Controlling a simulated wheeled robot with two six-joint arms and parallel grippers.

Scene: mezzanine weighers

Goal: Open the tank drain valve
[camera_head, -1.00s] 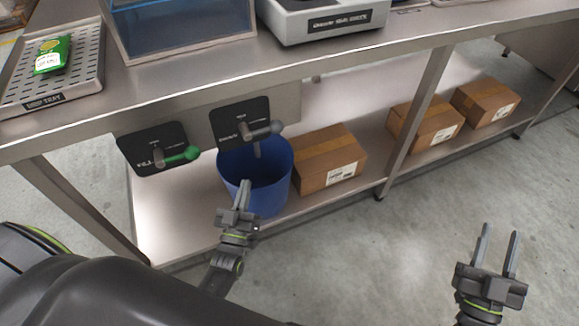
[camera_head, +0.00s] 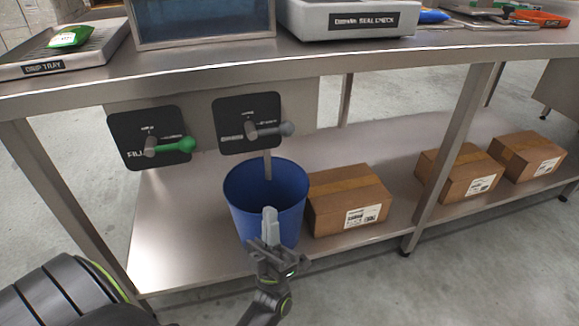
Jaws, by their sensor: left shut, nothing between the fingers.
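The drain valve is the black plate with a grey lever (camera_head: 270,131) under the bench top. Its lever points to the right, roughly level, and a short pipe (camera_head: 268,165) hangs below it. The fill valve with a green lever (camera_head: 172,147) is to its left, lever also pointing right. A blue bucket (camera_head: 237,205) stands on the lower shelf beneath the pipe. A tank (camera_head: 200,20) with blue contents sits on the bench above. My left gripper (camera_head: 270,218) is shut and empty, in front of the bucket and below the drain lever. My right gripper is out of view.
The bench top edge (camera_head: 400,58) overhangs the valves. A cardboard box (camera_head: 340,192) sits right of the bucket, with two more boxes beyond the bench leg (camera_head: 452,150). The floor at lower right is clear.

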